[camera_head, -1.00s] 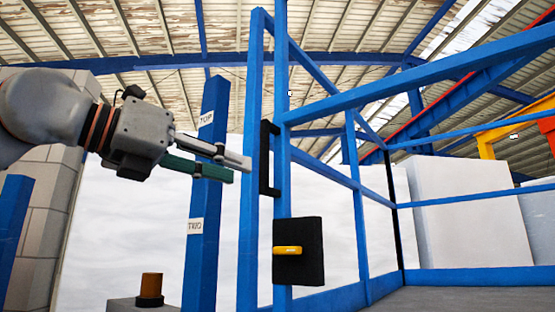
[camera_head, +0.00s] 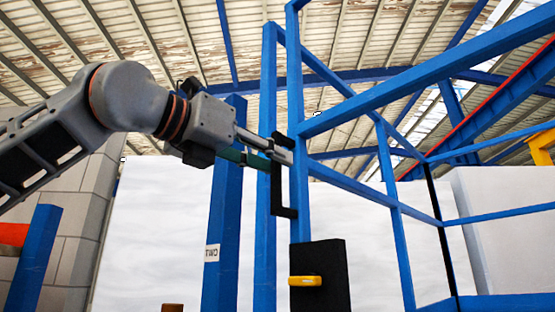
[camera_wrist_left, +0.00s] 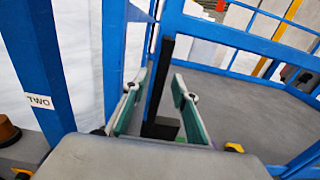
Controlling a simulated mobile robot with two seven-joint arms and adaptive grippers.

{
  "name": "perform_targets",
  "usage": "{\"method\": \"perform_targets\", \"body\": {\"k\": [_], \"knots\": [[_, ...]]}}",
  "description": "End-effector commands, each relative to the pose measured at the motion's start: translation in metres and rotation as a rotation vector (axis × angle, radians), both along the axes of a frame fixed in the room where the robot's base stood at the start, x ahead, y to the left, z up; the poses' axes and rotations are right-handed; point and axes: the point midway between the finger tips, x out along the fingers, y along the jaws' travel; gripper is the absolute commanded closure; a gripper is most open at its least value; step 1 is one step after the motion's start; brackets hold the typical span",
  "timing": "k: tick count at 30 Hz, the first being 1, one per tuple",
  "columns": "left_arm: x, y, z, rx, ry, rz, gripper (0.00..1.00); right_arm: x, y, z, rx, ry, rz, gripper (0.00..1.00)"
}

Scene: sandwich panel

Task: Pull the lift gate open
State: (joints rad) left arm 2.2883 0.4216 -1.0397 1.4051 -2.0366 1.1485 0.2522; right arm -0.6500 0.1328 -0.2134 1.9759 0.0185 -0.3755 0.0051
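The lift gate (camera_head: 299,205) is a blue tubular frame in the head view, and it stands upright beside a blue post. A black bar handle (camera_head: 277,190) is fixed on it, with a black box (camera_head: 320,270) bearing a yellow latch (camera_head: 305,281) below. My left gripper (camera_head: 280,150) is at the upper part of the handle. In the left wrist view its two green-sided fingers (camera_wrist_left: 160,105) are spread, with the black handle (camera_wrist_left: 164,65) between them. Gaps show on both sides. My right gripper is not in view.
A blue post (camera_head: 222,200) labelled TWO stands left of the gate, and it also shows in the left wrist view (camera_wrist_left: 42,70). Blue rails (camera_head: 430,85) run right of the gate. A grey platform floor (camera_wrist_left: 240,115) lies clear beyond the handle.

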Motion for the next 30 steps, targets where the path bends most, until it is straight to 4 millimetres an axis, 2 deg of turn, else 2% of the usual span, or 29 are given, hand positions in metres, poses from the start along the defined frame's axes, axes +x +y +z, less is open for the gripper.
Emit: {"method": "perform_targets", "body": {"k": [5,14,15,18,30], "knots": [[0.011,-0.012,0.001,0.001,-0.001,-0.001,0.72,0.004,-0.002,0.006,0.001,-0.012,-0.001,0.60],[0.015,-0.014,0.000,0.000,0.000,0.000,0.72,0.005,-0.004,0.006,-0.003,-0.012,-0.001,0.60],[0.015,-0.014,0.000,0.000,0.000,0.000,0.75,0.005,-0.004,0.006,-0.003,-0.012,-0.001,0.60],[0.014,-0.014,0.000,0.000,0.000,0.000,1.00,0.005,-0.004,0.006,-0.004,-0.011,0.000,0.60],[0.015,-0.015,0.000,0.000,0.000,0.000,1.00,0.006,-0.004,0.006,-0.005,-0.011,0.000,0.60]]}}
